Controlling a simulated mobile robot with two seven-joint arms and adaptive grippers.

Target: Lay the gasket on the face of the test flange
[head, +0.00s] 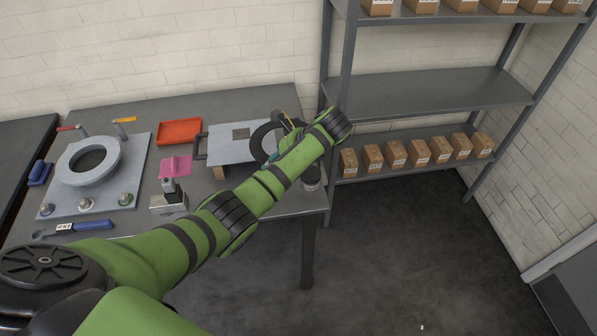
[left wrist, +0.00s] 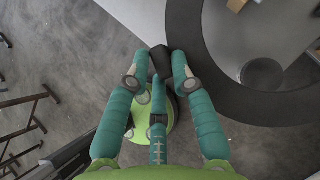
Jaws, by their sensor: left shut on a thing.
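The test flange is a thick grey ring (head: 73,177) on a pale square plate at the left of the table in the head view. The gasket is a flat black ring (head: 258,147) at the right end of the table, overlapping the edge of a pale board. In the left wrist view the gasket (left wrist: 185,22) fills the upper right as a wide dark band. My left gripper (left wrist: 160,62) has teal fingers closed at the gasket's outer edge, on a dark part there. In the head view my forearm hides most of this gripper. My right gripper is not in view.
The pale board (head: 228,150) has a square mark and a dark handle. A red tray (head: 180,131), a pink piece (head: 176,166), a blue-handled tool (head: 93,225) and a dark jar (head: 311,178) are on the table. A shelf rack (head: 430,95) with several boxes stands at right.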

